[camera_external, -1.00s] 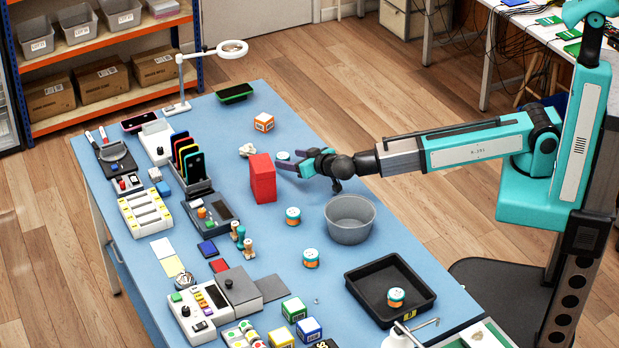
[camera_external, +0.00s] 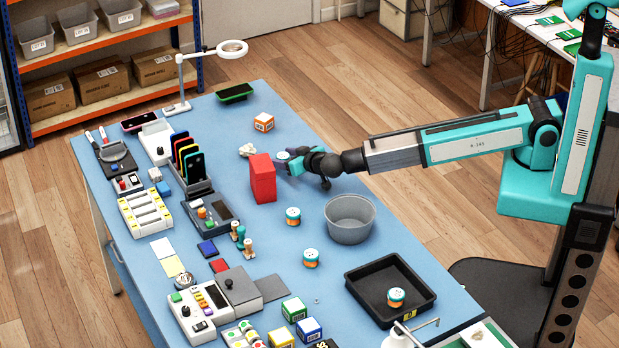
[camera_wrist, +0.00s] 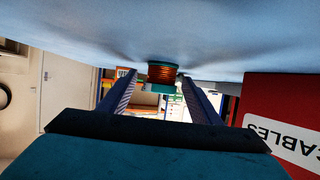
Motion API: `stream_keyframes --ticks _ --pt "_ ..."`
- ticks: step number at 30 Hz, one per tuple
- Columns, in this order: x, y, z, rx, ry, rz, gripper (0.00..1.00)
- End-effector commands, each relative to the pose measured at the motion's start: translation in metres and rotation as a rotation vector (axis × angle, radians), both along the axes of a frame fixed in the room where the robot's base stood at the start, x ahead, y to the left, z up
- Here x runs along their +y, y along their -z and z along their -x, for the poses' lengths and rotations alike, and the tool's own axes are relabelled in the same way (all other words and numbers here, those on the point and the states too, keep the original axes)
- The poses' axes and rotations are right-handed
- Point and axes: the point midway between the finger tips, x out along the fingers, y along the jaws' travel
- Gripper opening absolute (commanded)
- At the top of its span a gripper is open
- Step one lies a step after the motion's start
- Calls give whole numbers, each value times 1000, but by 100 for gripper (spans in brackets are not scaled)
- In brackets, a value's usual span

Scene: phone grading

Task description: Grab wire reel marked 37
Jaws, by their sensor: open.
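My gripper (camera_external: 290,163) is low over the blue table, open, just right of the red box. In the wrist view its two fingers (camera_wrist: 157,88) stand on either side of a wire reel (camera_wrist: 162,74) with copper-coloured windings and teal flanges, near the fingertips. In the external view only the pale top of this reel (camera_external: 282,155) shows behind the gripper. No number is readable on it.
The red box (camera_external: 262,179), labelled "CABLES" in the wrist view (camera_wrist: 285,95), stands close beside my gripper. A grey bin (camera_external: 349,231) and the black tray (camera_external: 417,312) lie toward the front. An orange-white cube (camera_external: 264,122) is farther back.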

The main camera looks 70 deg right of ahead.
Motion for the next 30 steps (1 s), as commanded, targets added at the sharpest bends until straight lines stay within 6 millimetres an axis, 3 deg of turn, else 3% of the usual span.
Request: stream_keyframes --ticks 14,22,30 --pt "0 0 0 0 -1 0 58" --pt "0 0 0 0 0 0 14" --pt "0 0 0 0 -1 0 14"
